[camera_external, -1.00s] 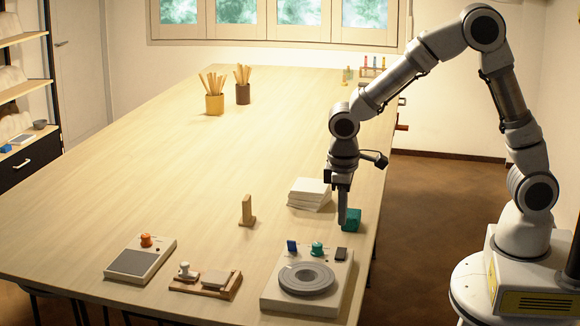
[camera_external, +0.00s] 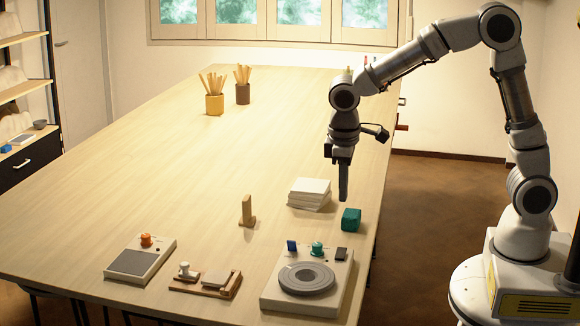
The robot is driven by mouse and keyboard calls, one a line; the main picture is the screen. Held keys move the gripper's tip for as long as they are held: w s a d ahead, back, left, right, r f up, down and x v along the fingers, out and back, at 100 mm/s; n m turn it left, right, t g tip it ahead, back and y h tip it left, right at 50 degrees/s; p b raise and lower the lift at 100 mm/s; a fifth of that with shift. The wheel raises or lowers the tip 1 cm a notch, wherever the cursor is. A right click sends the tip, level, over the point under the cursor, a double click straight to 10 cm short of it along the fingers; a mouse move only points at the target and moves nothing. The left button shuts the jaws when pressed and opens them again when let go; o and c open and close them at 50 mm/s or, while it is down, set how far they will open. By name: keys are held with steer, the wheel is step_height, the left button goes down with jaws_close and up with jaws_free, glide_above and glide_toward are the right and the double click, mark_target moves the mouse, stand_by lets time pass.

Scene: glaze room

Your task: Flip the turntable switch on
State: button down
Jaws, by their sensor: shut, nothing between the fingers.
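The turntable (camera_external: 270,296) is a pale box with a grey round platter (camera_external: 306,279) near the front right of the table. Along its back edge are a blue upright tab (camera_external: 292,246), a teal knob (camera_external: 317,248) and a dark block-like piece (camera_external: 341,254). I cannot tell which of these is the switch or its position. My gripper (camera_external: 343,198) points down, shut and empty, above and behind the turntable, apart from it.
A teal block (camera_external: 351,219) stands behind the turntable, just below my gripper. A stack of white tiles (camera_external: 310,193) and an upright wooden piece (camera_external: 247,211) are to the left. A box with an orange knob (camera_external: 147,241) and a wooden tray device (camera_external: 205,286) stand front left. The table's middle is clear.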

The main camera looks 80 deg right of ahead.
mark_target(342, 250)
steer(key=f, duration=0.4)
steer(key=d+f, duration=0.1)
steer(key=f, duration=0.4)
steer(key=d+f, duration=0.1)
steer(key=f, duration=0.4)
